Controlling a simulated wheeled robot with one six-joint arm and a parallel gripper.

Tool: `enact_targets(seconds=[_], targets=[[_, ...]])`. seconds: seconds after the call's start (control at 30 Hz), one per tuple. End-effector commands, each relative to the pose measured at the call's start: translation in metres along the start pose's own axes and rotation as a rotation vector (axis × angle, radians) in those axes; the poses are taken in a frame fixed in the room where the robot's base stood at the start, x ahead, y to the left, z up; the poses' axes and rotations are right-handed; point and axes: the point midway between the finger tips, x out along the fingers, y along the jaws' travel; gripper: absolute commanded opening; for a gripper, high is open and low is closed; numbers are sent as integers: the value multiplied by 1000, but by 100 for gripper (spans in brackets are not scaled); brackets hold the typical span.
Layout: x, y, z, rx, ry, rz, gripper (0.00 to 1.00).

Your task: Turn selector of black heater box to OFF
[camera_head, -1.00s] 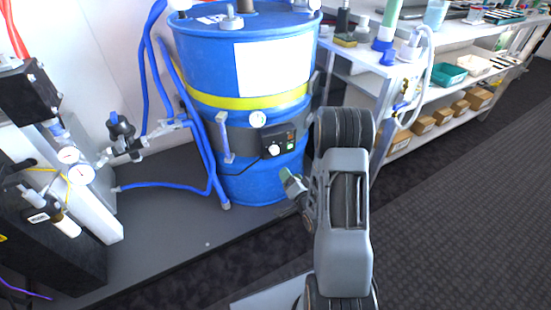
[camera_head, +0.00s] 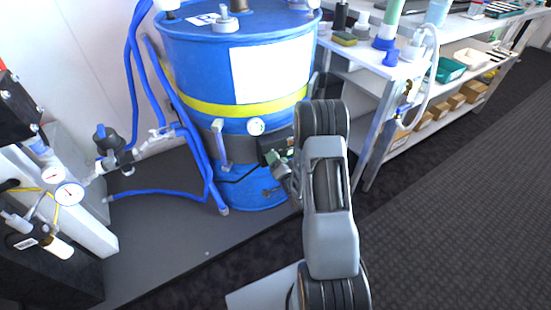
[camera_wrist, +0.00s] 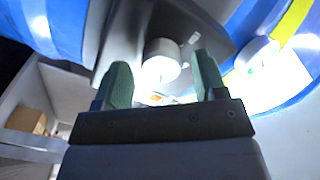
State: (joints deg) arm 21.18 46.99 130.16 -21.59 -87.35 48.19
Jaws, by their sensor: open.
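The black heater box (camera_head: 266,146) is on the front of the blue drum (camera_head: 245,188), on its dark band. In the head view my gripper (camera_head: 279,160) is at the box and hides its face and selector. In the wrist view the box (camera_wrist: 143,22) looks dark grey, and its round white selector knob (camera_wrist: 162,57) faces me. My open gripper (camera_wrist: 162,78) has its two green fingertips on either side of the knob in the picture. A clear gap shows on both sides. I cannot tell how far the tips are from the box, nor the selector's setting.
Blue hoses (camera_head: 195,150) hang left of the drum. A shelving bench (camera_head: 385,75) with bottles and boxes stands to the right. Dark carpet (camera_head: 460,190) lies open at the right.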

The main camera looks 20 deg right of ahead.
Motion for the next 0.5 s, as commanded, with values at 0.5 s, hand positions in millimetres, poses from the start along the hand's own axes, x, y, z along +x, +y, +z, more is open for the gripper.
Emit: enact_targets(seconds=[0.5], targets=[[1, -2, 2, 0, -4, -4, 41]])
